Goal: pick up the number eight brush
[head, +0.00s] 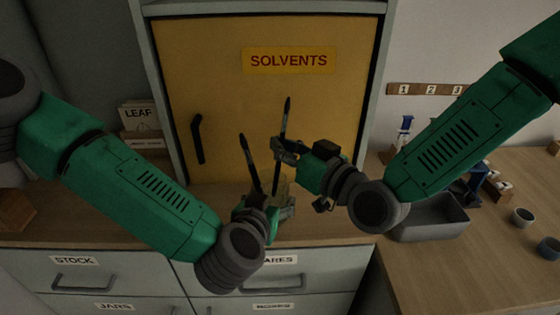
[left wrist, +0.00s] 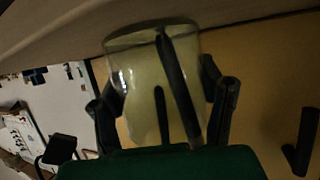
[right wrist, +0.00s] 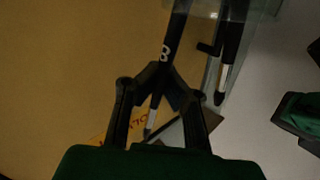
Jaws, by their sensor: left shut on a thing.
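My left gripper (head: 270,205) is shut around a clear glass jar (left wrist: 150,50), held upright in front of the yellow cabinet. In the head view two dark brushes stand up from the jar. The number eight brush (head: 286,112) is the right one; its white mark shows on the dark handle (right wrist: 172,40) in the right wrist view. The other brush (head: 249,160) leans left, and its pale ferrule shows in the right wrist view (right wrist: 226,72).
The yellow cabinet door (head: 220,100) labelled SOLVENTS is close behind, with a black handle (head: 197,138). A grey tray (head: 430,218) and small cups (head: 522,216) stand on the right bench. A numbered wooden rack (head: 430,89) is on the wall.

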